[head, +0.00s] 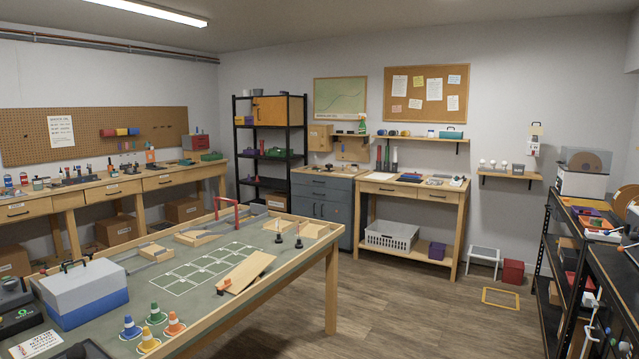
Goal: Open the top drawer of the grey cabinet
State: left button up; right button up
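The grey cabinet (334,211) stands against the back wall, between the black shelf rack and a wooden workbench. Its top drawer (324,183) looks shut, with a dark handle on its front. A second drawer front (322,195) lies below it, and lower doors are under that. A table in front hides part of the cabinet's lower left. The cabinet has a light wooden top with small objects on it. Neither of my grippers shows in the head view.
A large table (333,236) with a raised wooden edge, cones and ramps fills the left foreground. Wood floor (400,310) is clear to its right. A yellow frame (500,298), a step stool (483,260) and a red bin (513,271) stand at the right. Black shelving lines the right edge.

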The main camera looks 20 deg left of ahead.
aim_at(333, 182)
jog(key=i+j, duration=0.15)
jog(key=i, duration=0.25)
jog(key=i+j+u, duration=0.15)
jog(key=i, duration=0.25)
jog(key=i+z, duration=0.25)
jog(key=i, duration=0.7)
jog(key=i+j+z, duration=0.25)
jog(key=i, duration=0.65)
jog(key=i+u, duration=0.15)
jog(key=i, duration=0.45)
jog(key=i+l+u, duration=0.2)
jog(key=i, duration=0.45)
jog(key=i+l+u, duration=0.15)
jog(key=i, duration=1.35)
jog(key=i+j+z, duration=0.1)
jog(key=i, duration=0.8)
jog(key=i+j+u, duration=0.1)
jog(key=i+u, duration=0.65)
jog(key=i+l+u, duration=0.2)
jog(key=i+u, duration=0.2)
